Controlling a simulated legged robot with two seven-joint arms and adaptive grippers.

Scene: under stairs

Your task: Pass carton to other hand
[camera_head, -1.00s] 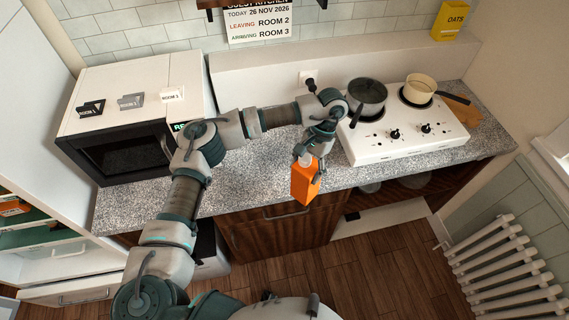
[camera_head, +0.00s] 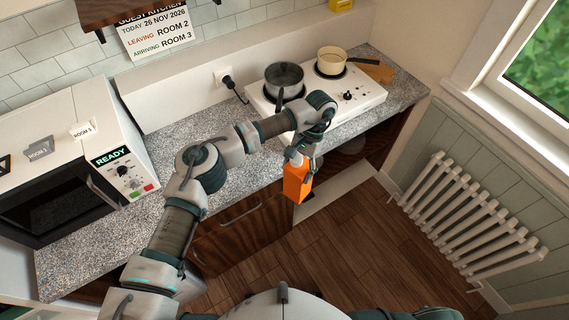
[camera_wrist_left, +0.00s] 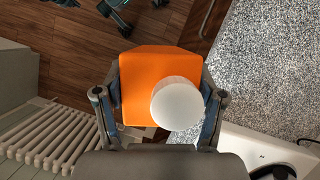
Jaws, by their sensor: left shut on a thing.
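An orange carton (camera_head: 297,183) with a white cap hangs in my left gripper (camera_head: 299,154), in front of the counter's edge and above the floor. In the left wrist view the carton (camera_wrist_left: 146,75) sits between the two fingers of the left gripper (camera_wrist_left: 160,105), which is shut on it. Its round white cap (camera_wrist_left: 177,103) faces that camera. The carton looks close to upright in the head view.
The speckled counter (camera_head: 180,160) carries a microwave (camera_head: 75,180) at the left and a white hob (camera_head: 350,100) with a grey pan (camera_head: 284,77) and a cream pot (camera_head: 332,60). A white radiator (camera_head: 470,220) stands at the right. The wooden floor (camera_head: 340,250) is clear.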

